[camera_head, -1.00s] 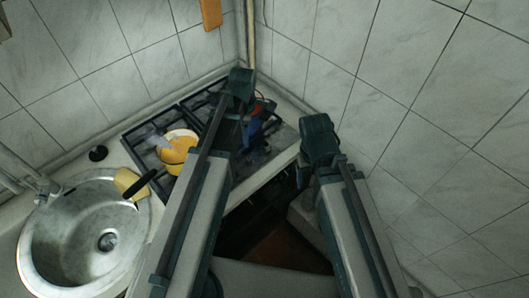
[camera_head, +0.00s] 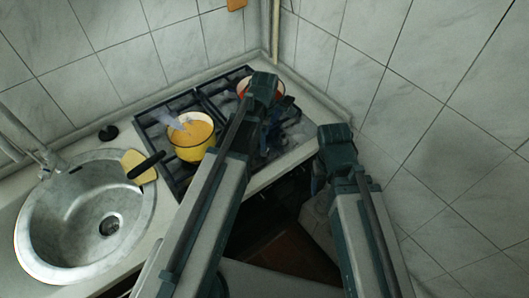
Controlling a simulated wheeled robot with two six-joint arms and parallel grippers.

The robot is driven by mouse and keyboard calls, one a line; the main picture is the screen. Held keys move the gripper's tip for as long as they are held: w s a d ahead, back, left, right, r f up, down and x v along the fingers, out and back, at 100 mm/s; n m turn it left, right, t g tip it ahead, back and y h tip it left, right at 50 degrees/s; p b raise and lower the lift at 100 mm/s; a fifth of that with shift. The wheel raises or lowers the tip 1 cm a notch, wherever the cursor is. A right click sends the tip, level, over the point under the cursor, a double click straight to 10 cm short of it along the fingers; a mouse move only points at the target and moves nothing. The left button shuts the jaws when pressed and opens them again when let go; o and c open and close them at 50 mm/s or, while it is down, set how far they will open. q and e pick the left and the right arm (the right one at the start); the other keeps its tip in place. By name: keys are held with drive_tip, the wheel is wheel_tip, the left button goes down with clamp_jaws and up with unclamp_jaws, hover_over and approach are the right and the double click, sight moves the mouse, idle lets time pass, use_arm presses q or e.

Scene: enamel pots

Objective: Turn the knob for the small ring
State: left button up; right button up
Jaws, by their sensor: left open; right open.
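The gas stove (camera_head: 154,135) with dark grates stands in the corner. A yellow pot (camera_head: 191,148) with orange contents sits on its left grate. A red-rimmed pot (camera_head: 243,86) sits at the back right, partly behind my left arm. I cannot make out any knob or the small ring; the stove's front is dark and partly covered by my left arm. My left gripper (camera_head: 264,148) is open, low at the stove's right front, mostly hidden by its arm. My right gripper (camera_head: 317,180) is open, right of the stove's front corner, and barely shows.
A round metal sink (camera_head: 75,222) with a tap (camera_head: 50,158) is at the left. A board (camera_head: 135,164) and a black-handled tool (camera_head: 146,165) lie between sink and stove. A black round object (camera_head: 108,133) lies behind. Tiled walls close off the back and right.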

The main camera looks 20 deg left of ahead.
use_arm(q)
wheel_tip(320, 180, down, 6)
drive_tip(key=b, duration=0.4)
drive_tip(key=shift+r, duration=0.25)
drive_tip(key=shift+r, duration=0.1)
drive_tip(key=shift+c, duration=0.3)
clamp_jaws()
